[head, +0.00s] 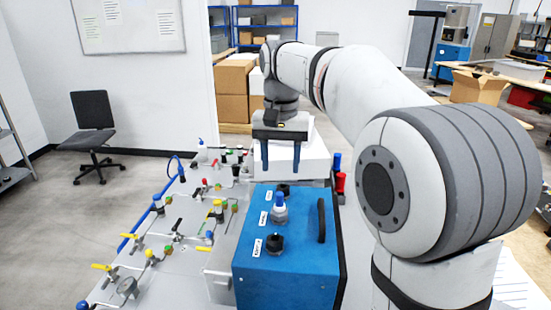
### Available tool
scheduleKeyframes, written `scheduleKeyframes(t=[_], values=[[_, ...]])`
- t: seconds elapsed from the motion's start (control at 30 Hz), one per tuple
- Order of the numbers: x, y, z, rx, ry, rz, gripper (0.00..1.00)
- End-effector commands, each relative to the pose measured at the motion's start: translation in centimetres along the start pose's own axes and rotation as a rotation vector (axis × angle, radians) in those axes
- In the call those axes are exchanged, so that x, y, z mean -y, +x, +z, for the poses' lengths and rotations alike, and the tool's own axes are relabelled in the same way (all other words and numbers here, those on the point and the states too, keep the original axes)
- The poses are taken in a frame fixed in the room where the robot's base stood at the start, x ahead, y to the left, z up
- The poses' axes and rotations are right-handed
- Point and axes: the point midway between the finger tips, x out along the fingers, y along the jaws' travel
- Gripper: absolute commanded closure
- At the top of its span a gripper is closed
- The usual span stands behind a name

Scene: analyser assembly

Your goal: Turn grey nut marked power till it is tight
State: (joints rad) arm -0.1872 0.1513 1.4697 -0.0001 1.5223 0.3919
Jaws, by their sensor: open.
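A blue box (285,275) stands on the bench, with a row of three connectors on its top. The middle connector has a grey nut (279,214) with a blue piece standing up out of it. A small white label (263,219) lies left of it; its print is too small to read. I cannot tell from the picture how tight the nut is. My gripper (281,170) points down with its two fingers apart and nothing between them. It is beyond the grey nut, above the far end of the box, and apart from the nut.
A dark connector (275,243) is nearer and another dark one (284,190) is farther along the box. A black handle (321,220) rises on the box's right side. A panel (140,265) with several valves and a gauge lies left. A white block (305,160) stands behind.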

Motion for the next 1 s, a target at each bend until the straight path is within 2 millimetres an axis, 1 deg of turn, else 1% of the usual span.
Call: scheduleKeyframes(t=[0.03,0.4,0.47,0.9,1.0], values=[[0.1,0.8,0.1,0.0,-0.003,0.0,0.51],[0.2,5.1,0.1,-0.001,-0.007,-0.001,0.51],[0.2,5.6,0.1,-0.001,-0.007,-0.001,0.51],[0.3,10.8,0.1,0.0,-0.008,0.0,0.51],[0.3,11.7,0.1,-0.001,-0.008,-0.001,0.51]])
